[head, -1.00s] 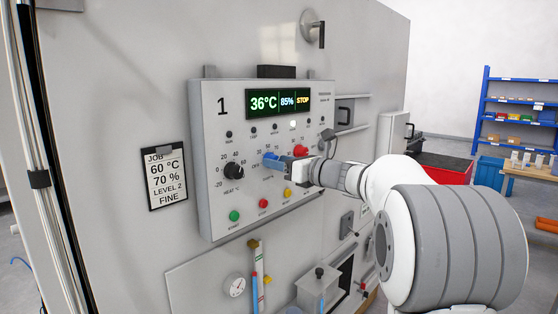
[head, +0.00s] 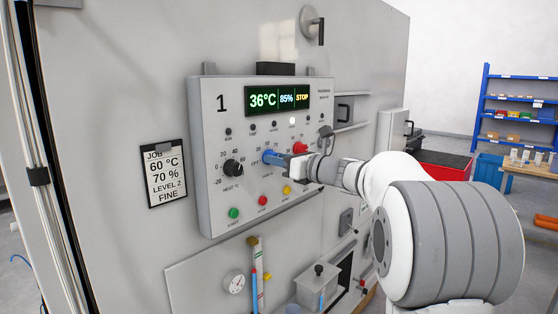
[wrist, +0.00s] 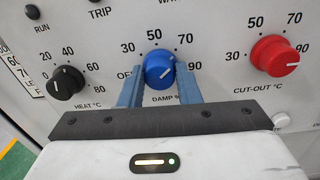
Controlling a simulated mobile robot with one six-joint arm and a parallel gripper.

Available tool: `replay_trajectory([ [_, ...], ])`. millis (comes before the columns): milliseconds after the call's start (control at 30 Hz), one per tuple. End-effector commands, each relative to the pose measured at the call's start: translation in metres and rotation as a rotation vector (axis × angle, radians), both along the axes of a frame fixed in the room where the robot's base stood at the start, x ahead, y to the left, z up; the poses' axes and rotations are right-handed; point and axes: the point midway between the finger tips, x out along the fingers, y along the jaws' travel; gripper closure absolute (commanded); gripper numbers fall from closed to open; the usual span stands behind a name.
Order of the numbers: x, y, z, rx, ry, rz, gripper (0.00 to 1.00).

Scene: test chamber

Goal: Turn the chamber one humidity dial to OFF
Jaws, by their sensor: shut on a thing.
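The blue humidity dial, marked DAMP %, shows in the wrist view (wrist: 160,68) between my two blue fingers. It also shows on the chamber one panel in the head view (head: 267,157), partly hidden by my gripper. Its white pointer line slants to the upper right, towards the high numbers; the OFF mark is at the lower left, partly hidden by a finger. My gripper (wrist: 160,85) is shut on the dial, one finger on each side. The panel display (head: 278,100) reads 36°C, 85% and STOP.
The black heat dial (wrist: 66,82) is left of the blue dial and the red cut-out dial (wrist: 274,56) is right of it. Green (head: 233,213), red (head: 263,201) and yellow (head: 287,190) buttons sit below. A job card (head: 165,173) reads 60 °C, 70 %.

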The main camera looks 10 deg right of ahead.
Motion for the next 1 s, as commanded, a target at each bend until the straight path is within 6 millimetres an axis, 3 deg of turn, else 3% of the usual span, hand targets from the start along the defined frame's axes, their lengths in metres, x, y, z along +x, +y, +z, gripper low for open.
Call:
replay_trajectory([
  [367,-0.0001,0.0014,-0.0041,-0.122,-0.091,0.002,0.93],
  [1000,-0.001,0.0024,-0.0047,-0.602,-0.438,0.002,0.93],
])
